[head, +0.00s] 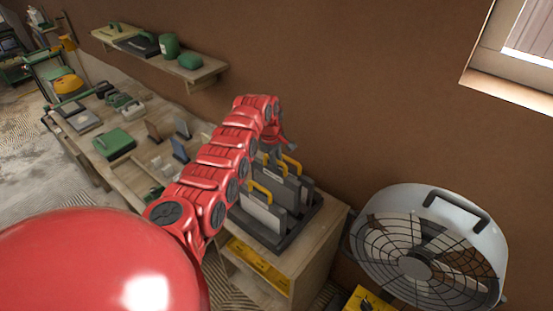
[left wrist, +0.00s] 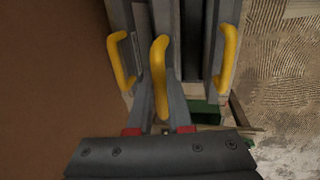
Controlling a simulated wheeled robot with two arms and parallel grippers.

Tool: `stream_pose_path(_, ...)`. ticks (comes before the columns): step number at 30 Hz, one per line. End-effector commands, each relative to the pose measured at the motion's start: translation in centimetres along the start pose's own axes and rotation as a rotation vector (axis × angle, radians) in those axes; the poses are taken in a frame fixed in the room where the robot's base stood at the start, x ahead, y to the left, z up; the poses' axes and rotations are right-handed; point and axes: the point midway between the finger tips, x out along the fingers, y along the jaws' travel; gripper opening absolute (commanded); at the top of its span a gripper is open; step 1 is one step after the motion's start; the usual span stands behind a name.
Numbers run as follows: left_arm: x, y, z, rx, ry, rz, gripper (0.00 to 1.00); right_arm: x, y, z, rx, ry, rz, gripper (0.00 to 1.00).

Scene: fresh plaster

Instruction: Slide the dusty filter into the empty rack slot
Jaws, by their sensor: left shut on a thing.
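A dark rack (head: 270,240) on the wooden bench holds grey filters with yellow handles. The nearest filter (head: 262,216) stands upright in it, with others behind. My left gripper (head: 277,150) reaches down over the rack's back part, partly hidden by its own arm. In the left wrist view, my left gripper (left wrist: 158,100) is shut on the middle yellow handle (left wrist: 160,60), the filter below it. Another yellow handle (left wrist: 120,62) is to its left and one (left wrist: 228,58) to its right. A dark gap lies between the middle and right handles. I cannot tell which filter is dusty.
A large fan (head: 418,262) stands right of the bench. The brown wall (head: 350,110) is close behind the rack. Green containers (head: 113,143) and small panels (head: 180,149) sit farther left on the bench. A wall shelf (head: 200,76) hangs above.

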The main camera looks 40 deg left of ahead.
Motion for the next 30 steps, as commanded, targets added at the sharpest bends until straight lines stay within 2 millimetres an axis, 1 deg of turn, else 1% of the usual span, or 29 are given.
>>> stream_pose_path(1, 0.5, -0.1, 0.0, 0.000, 0.000, 0.000, 0.00, -0.3, 0.0, 0.1, 0.000, 0.000, 0.000, 0.49)
stream_pose_path(9, 2.2, -0.4, 0.0, -0.001, 0.000, 0.000, 0.00, -1.0, -0.1, 0.2, 0.000, 0.000, 0.000, 0.49)
stream_pose_path(18, 4.0, -0.7, 0.0, 0.000, 0.000, 0.001, 0.00, -1.8, -0.1, 0.3, 0.000, 0.000, 0.000, 0.49)
stream_pose_path(24, 4.5, -0.8, 0.0, 0.000, 0.000, 0.001, 0.00, -2.0, -0.1, 0.3, 0.000, 0.000, 0.000, 0.49)
stream_pose_path(30, 4.5, -0.8, 0.0, 0.000, 0.001, 0.001, 0.00, -2.0, -0.1, 0.3, 0.000, 0.000, 0.000, 0.49)
